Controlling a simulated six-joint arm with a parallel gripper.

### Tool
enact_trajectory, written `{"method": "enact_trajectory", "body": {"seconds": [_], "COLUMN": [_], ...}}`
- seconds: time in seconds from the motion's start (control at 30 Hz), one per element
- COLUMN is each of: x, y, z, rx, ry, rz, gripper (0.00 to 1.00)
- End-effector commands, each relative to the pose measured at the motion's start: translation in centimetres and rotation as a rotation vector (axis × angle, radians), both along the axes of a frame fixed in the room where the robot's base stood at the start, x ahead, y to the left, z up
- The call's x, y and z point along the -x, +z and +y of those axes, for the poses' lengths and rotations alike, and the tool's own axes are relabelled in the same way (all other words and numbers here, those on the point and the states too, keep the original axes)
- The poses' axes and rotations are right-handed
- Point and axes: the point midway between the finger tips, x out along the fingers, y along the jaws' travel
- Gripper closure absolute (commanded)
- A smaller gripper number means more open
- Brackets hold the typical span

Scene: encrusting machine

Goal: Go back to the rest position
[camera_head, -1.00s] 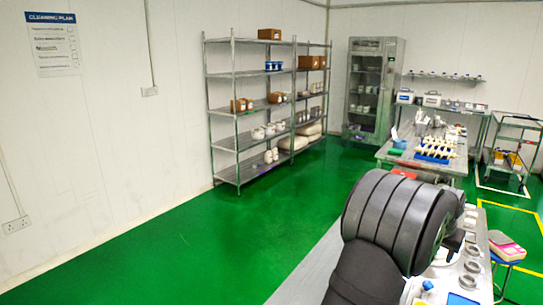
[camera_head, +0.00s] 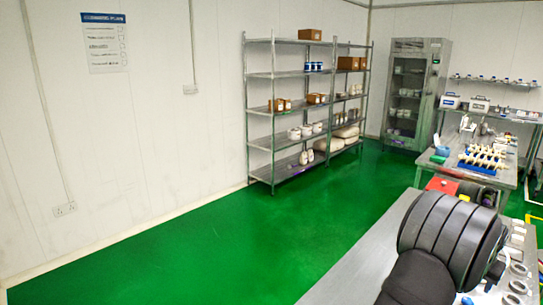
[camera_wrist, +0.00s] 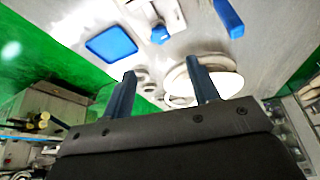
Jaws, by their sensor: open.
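My gripper (camera_wrist: 163,92) shows in the wrist view with its two dark blue fingers apart and nothing between them. A white round dish (camera_wrist: 225,83) lies beyond the right finger and is partly hidden by it. In the head view my dark arm covers part of the steel table (camera_head: 362,262) at the lower right. My gripper cannot be made out in the head view.
A blue tray (camera_wrist: 111,44) and a blue block (camera_wrist: 229,16) lie on the table in the wrist view. Steel shelves (camera_head: 290,74) stand against the wall. Another table (camera_head: 508,178) holds a blue tray of pale items. The green floor (camera_head: 215,245) is clear at left.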

Motion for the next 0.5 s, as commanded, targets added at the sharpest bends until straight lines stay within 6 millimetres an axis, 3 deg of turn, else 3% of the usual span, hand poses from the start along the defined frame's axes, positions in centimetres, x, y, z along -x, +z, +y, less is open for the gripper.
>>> {"method": "enact_trajectory", "body": {"seconds": [0.17, 0.5], "x": [0.5, 2.3], "y": [2.2, 8.5], "z": [0.7, 2.2], "rx": [0.002, 0.003], "ry": [0.000, 0.030], "rz": [-0.002, -0.001], "gripper": [0.45, 0.45]}}
